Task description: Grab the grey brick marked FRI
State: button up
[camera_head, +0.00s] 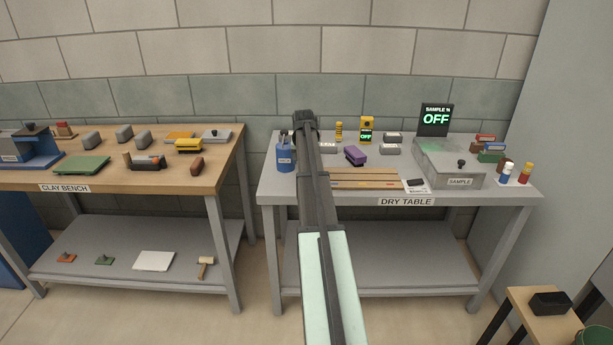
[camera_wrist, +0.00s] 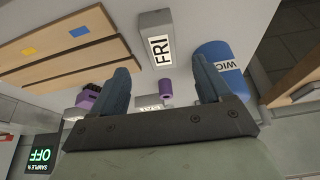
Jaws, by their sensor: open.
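The grey brick marked FRI (camera_wrist: 153,30) lies on the grey table in the wrist view, its white label facing the camera. My gripper (camera_wrist: 160,63) is open, with its two dark fingers apart and nothing between the tips. The FRI brick shows beyond the gap between the fingers, apart from them. In the head view my gripper (camera_head: 305,117) is over the left part of the dry table (camera_head: 290,193). I cannot pick out the FRI mark there; my arm covers part of that area.
A blue container (camera_wrist: 216,54) stands right of the FRI brick in the wrist view. A small purple cylinder (camera_wrist: 165,87) is between the fingers' outlines. Wooden strips (camera_wrist: 60,50) lie to the left.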

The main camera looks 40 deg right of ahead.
jog(key=x, duration=0.3)
jog(key=shift+d+f, duration=0.1)
jog(key=shift+f, duration=0.15)
jog(key=shift+w+x, duration=0.15)
jog(key=shift+x, duration=1)
jog(key=shift+w+x, duration=0.15)
jog(key=shift+x, duration=0.95)
jog(key=shift+d+f, duration=0.15)
jog(key=shift+f, duration=0.1)
jog(key=shift+f, duration=0.25)
jog(key=shift+c, duration=0.3)
jog(key=c, duration=1.2)
jog(key=shift+r, duration=0.1)
